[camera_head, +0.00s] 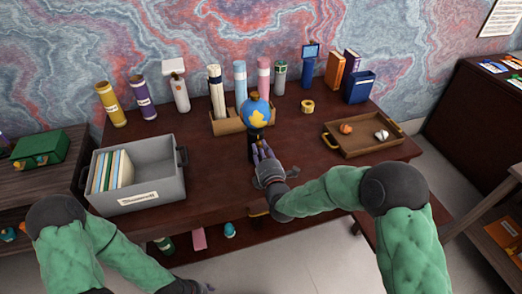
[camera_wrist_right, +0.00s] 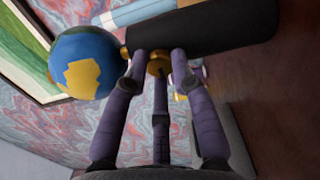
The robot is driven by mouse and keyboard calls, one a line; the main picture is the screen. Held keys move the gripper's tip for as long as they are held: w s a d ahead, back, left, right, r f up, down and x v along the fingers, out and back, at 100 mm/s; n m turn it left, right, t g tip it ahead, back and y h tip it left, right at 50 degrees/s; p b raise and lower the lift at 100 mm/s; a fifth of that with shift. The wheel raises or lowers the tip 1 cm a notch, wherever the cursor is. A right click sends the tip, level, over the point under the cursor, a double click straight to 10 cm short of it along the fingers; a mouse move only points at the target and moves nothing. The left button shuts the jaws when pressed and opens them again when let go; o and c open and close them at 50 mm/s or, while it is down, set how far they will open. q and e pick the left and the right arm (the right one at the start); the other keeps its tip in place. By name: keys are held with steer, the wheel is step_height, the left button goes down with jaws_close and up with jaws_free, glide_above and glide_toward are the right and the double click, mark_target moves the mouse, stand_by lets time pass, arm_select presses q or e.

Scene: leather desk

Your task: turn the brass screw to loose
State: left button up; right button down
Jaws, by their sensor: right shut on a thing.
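A globe (camera_head: 256,112), blue with yellow land, sits on a dark stand in the middle of the desk. In the right wrist view the globe (camera_wrist_right: 84,62) is at the left, and its black stand (camera_wrist_right: 220,27) runs to the upper right. The brass screw (camera_wrist_right: 157,66) sticks out of the stand's side. My right gripper (camera_wrist_right: 158,60) is shut on the brass screw, with purple-grey fingers around it. In the head view this gripper (camera_head: 260,154) is in front of the stand, and the screw is hidden. My left gripper (camera_head: 198,287) barely shows at the bottom edge.
A grey bin (camera_head: 165,161) with files stands at the left. A wooden tray (camera_head: 365,149) with small items lies at the right. Behind the globe are a wooden box (camera_head: 228,127) with rolls, several upright tubes and books. The desk (camera_head: 218,169) is clear beside my right gripper.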

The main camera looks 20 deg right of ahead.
steer(key=shift+f, duration=0.1)
stand_by(0.3)
steer(key=c, duration=1)
jaws_free()
steer(key=s, duration=1.2)
